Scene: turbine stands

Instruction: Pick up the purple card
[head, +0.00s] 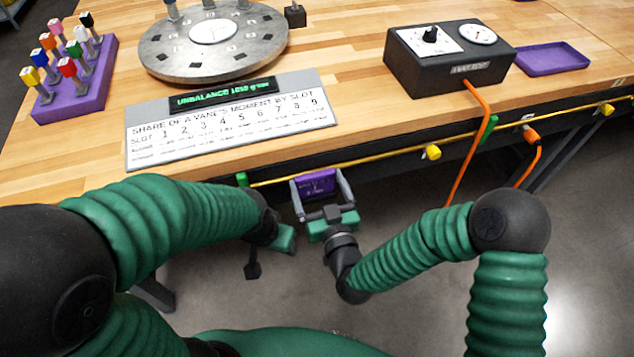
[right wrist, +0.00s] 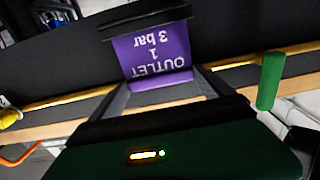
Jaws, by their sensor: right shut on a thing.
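The purple card (head: 317,183) is at the bench's front edge, just below the yellow pipe. It also shows in the right wrist view (right wrist: 155,52), where its print reads "OUTLET 1 3 bar" upside down. My right gripper (head: 321,187) is shut on the card, with a grey finger at each side of it. In the right wrist view the fingers (right wrist: 163,92) reach up to the card, and a black bar covers its far end. My left gripper (head: 268,252) hangs to the left of the right one, away from the card, seen too obliquely to judge its jaws.
The yellow pipe (head: 380,157) runs along the bench front, with green (head: 488,130) and yellow handles (head: 432,153). An orange hose (head: 470,150) drops from the black gauge box (head: 450,65). On the bench are a turbine disc (head: 180,60), a label board (head: 230,125) and a purple tray (head: 585,60).

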